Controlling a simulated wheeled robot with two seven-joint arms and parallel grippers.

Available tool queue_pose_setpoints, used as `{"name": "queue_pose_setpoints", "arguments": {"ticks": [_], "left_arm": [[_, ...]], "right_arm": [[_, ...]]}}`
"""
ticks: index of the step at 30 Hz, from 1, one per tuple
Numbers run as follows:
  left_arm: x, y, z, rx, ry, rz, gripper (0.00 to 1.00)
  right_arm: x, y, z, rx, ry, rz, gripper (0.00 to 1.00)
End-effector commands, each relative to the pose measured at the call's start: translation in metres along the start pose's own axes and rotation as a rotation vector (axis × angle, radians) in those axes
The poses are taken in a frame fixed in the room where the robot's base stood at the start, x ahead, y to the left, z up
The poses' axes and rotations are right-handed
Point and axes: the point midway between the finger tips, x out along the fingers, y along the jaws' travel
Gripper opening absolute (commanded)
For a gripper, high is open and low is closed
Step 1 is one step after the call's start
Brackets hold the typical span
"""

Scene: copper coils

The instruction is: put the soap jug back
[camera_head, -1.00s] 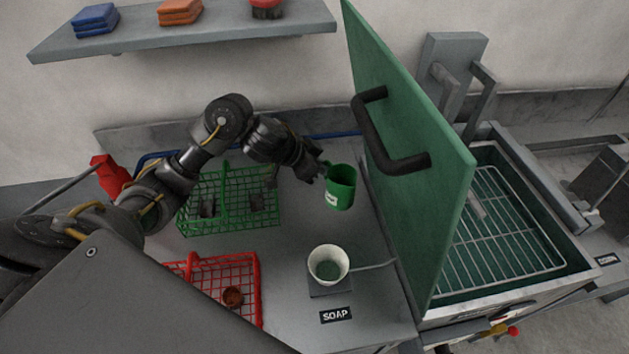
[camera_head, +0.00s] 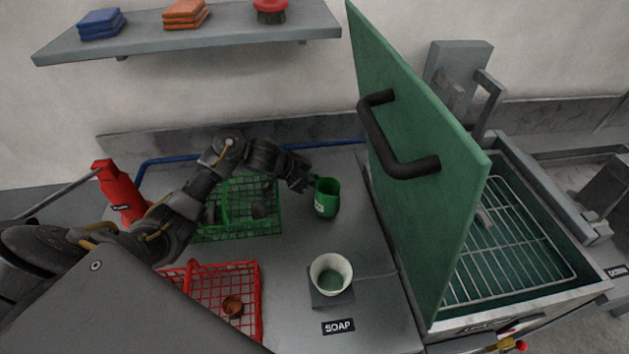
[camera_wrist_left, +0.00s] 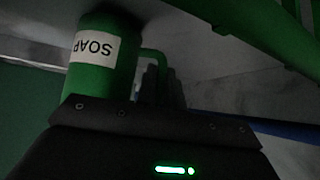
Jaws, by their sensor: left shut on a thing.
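The green soap jug (camera_head: 327,198) is upright at the back of the grey counter, right of the green basket. In the head view it looks to be at or very near the counter top; I cannot tell if it touches. My left gripper (camera_head: 309,182) is shut on its handle from the left. In the left wrist view the jug (camera_wrist_left: 103,62) shows its white SOAP label upside down, with the handle at the gripper. My right gripper is not in view.
A white cup (camera_head: 330,274) with green liquid stands on a small block behind the SOAP sign (camera_head: 338,327). Left are a green basket (camera_head: 240,222), a red basket (camera_head: 256,296) and a red bottle (camera_head: 118,190). The raised green lid (camera_head: 425,160) stands close on the right.

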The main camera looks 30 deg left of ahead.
Motion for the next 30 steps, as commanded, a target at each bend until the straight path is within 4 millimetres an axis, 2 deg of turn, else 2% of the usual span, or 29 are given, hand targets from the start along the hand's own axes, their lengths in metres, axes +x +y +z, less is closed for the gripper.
{"name": "queue_pose_setpoints", "arguments": {"ticks": [12,13,18,26,30], "left_arm": [[0.004,0.000,0.004,0.001,0.000,0.000,0.00],[0.004,0.000,0.005,0.001,0.000,0.000,0.11],[0.004,0.000,0.004,0.001,0.000,0.000,0.31],[0.003,0.000,0.003,0.001,0.000,0.000,0.31],[-0.007,-0.001,0.002,0.004,0.001,-0.002,0.31]], "right_arm": [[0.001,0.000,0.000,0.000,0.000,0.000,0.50],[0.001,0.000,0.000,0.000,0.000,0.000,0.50],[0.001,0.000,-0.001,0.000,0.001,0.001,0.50],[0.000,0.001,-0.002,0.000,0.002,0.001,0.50],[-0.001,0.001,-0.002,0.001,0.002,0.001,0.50]]}}
